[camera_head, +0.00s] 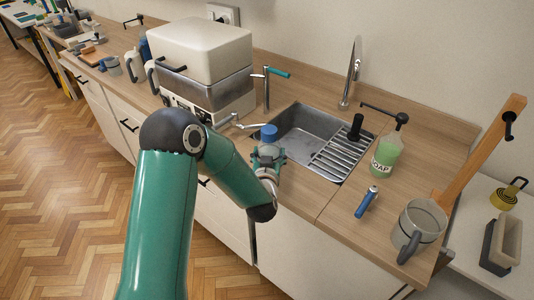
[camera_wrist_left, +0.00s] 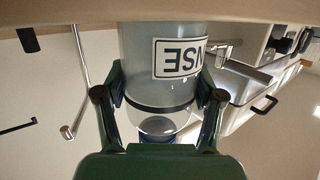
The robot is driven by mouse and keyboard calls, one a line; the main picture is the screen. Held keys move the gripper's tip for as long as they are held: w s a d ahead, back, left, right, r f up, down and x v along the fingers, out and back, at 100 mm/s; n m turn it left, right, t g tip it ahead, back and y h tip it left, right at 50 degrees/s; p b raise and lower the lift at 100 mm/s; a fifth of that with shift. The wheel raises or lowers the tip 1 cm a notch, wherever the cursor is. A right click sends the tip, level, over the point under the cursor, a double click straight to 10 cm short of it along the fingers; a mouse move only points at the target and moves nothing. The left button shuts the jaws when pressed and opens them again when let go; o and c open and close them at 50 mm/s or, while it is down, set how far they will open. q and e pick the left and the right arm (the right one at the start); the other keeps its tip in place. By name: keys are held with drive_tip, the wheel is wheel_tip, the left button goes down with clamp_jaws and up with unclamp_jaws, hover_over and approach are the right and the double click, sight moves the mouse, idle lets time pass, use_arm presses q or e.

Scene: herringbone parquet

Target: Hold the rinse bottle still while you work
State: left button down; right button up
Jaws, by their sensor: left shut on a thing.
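The rinse bottle (camera_wrist_left: 140,46) fills the upper middle of the left wrist view, upside down there, with a partly visible label ending in "NSE". It is greyish and see-through, with a dark band around it. My left gripper (camera_wrist_left: 168,92) is shut on the bottle, one finger on each side. In the head view my left gripper (camera_head: 267,157) is at the front edge of the sink. A blue cap (camera_head: 269,132) shows just above it; most of the bottle is hidden by the gripper there. My right gripper is in neither view.
Behind the gripper is a steel sink (camera_head: 295,125) with a drain rack (camera_head: 340,155). A soap bottle (camera_head: 386,155), a blue tube (camera_head: 366,202) and a grey jug (camera_head: 425,222) stand or lie to the right. A white-lidded appliance (camera_head: 200,52) stands left.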

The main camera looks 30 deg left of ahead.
use_arm(q)
drive_tip(key=shift+c, duration=0.2)
unclamp_jaws()
drive_tip(key=shift+f, duration=0.1)
drive_tip(key=shift+o, duration=0.2)
drive_tip(key=shift+s, duration=0.1)
idle(0.4)
drive_tip(key=shift+b+v, duration=0.85)
drive_tip(key=shift+v, duration=3.1)
